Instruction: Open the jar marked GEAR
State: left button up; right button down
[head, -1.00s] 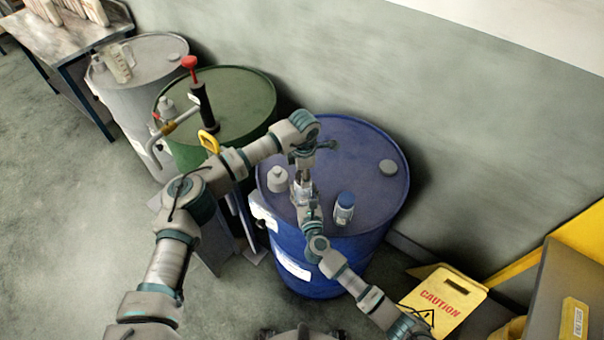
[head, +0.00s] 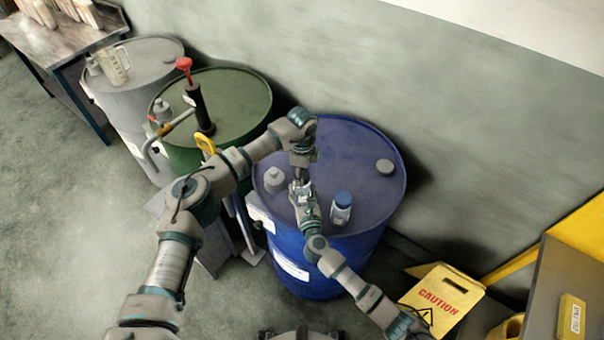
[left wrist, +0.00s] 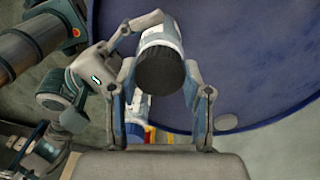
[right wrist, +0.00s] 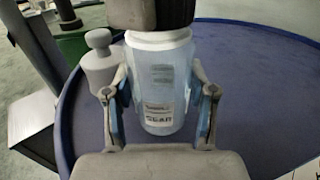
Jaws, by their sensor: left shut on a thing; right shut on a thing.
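The GEAR jar, translucent pale blue with a white rim, stands upright between the fingers of my right gripper (right wrist: 162,92) in the right wrist view; its label (right wrist: 160,118) faces that camera. A dark lid (right wrist: 160,12) sits at its top, cut off by the frame edge. The left wrist view looks at the lid (left wrist: 161,70) end-on, between the fingers of my left gripper (left wrist: 162,88). In the head view my left gripper (head: 302,173) is above my right gripper (head: 302,190), over the blue drum (head: 345,150); the jar is mostly hidden there.
A green drum with a hand pump (head: 200,105) and a grey drum (head: 125,95) stand left. A yellow caution sign (head: 440,300) is lower right.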

pick_arm(q)
jog(key=shift+w+a+f, duration=0.2)
jog(key=shift+w, duration=0.15)
pick_arm(e)
jog(key=shift+s+a+r, duration=0.1)
jog(key=shift+s+a, duration=0.1)
jog(key=shift+a, duration=0.1)
pick_arm(q)
jog(key=shift+s+d, duration=0.1)
jog(key=shift+s, duration=0.05)
jog(key=shift+r, duration=0.1)
jog(key=shift+r, duration=0.2)
jog(key=shift+d+r, duration=0.1)
jog(key=shift+r, duration=0.85)
pick_arm(e)
jog(key=shift+f, duration=0.25)
pick_arm(q)
jog(key=shift+s+r, duration=0.1)
pick_arm(e)
jog(key=shift+d, duration=0.1)
pick_arm(q)
jog(key=shift+r, duration=1.95)
pick_arm(e)
jog(key=shift+c, duration=1.4)
grip_release()
jog(key=shift+w+d, duration=0.1)
jog(key=shift+w, duration=0.05)
